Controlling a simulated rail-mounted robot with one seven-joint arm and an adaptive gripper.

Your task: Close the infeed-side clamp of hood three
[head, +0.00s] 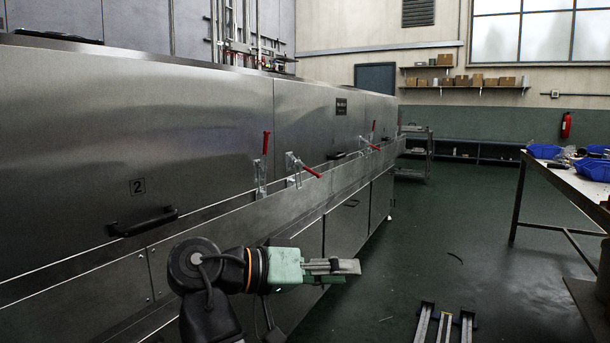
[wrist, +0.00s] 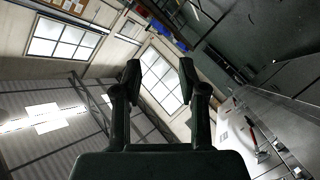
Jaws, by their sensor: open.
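The tunnel dryer's long steel side fills the left of the head view, with hood 2 (head: 80,150) nearest and another hood (head: 305,115), whose number I cannot read, beyond it. Just past the seam, a clamp (head: 294,172) on that farther hood has its red handle tilted out to the right. The clamp (head: 261,180) at hood 2's end has its red handle upright. My gripper (head: 352,267) is open and empty, in front of the lower panels, below and apart from the clamps. In the wrist view my gripper's fingers (wrist: 160,82) stand apart; a red handle (wrist: 252,132) shows at right.
Farther along are another upright red handle (head: 373,126) and a tilted one (head: 370,145). Hood 2 has a black bar handle (head: 143,222). A workbench (head: 570,185) with blue bins stands at right. Rails (head: 445,325) lie on the floor. The aisle floor between is mostly clear.

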